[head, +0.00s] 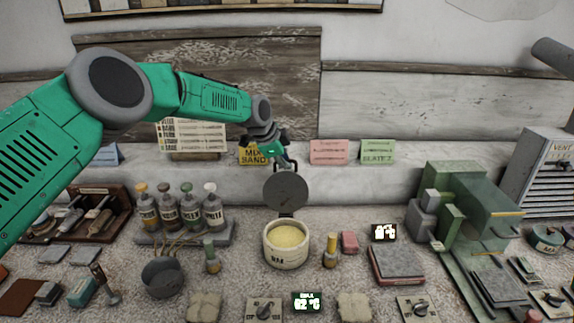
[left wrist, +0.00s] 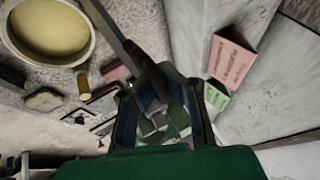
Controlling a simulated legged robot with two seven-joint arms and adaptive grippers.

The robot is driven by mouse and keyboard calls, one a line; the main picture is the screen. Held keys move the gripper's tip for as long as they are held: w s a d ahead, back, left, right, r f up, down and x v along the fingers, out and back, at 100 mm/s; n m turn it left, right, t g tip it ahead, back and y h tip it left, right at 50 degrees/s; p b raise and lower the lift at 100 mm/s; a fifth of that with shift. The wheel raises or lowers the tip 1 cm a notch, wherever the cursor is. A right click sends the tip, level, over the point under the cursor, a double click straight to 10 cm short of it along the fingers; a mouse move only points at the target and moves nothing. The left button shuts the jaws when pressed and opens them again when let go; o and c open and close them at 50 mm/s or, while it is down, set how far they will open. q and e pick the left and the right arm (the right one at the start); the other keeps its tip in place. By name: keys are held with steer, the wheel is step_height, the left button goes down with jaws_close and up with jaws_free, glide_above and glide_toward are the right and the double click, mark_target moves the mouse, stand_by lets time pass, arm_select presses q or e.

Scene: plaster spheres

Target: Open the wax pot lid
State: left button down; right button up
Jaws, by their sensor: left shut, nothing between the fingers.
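The wax pot (head: 287,246) is a cream round pot with pale yellow wax inside, at the middle of the bench in the head view. Its grey round lid (head: 286,191) stands upright at the back of the pot, open, with the handle at its top. My left gripper (head: 283,165) is at the top of the lid by the handle, shut with nothing between its fingers. The left wrist view shows the pot (left wrist: 50,28) at upper left, the lid edge-on (left wrist: 118,38) and the gripper's fingers (left wrist: 165,115) beside it. My right gripper is not in view.
Several bottles (head: 180,208) stand left of the pot, with a dark bowl (head: 162,277) in front. A small amber bottle (head: 331,250) and a grey slab device (head: 397,264) are to the right. Green machinery (head: 470,220) fills the right side. Cards (head: 329,152) stand on the ledge behind.

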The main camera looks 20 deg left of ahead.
arm_select(q)
steer(key=shift+w+a+r, duration=0.1)
steer(key=shift+w+r, duration=0.15)
steer(key=shift+r, duration=0.3)
steer(key=c, duration=1.6)
jaws_free()
steer(key=shift+s, duration=0.1)
steer(key=shift+c, duration=0.2)
steer(key=shift+s, duration=0.2)
steer(key=shift+f, duration=0.15)
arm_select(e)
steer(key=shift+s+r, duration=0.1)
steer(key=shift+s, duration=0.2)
arm_select(q)
steer(key=v, duration=1.2)
steer(key=shift+a, duration=0.1)
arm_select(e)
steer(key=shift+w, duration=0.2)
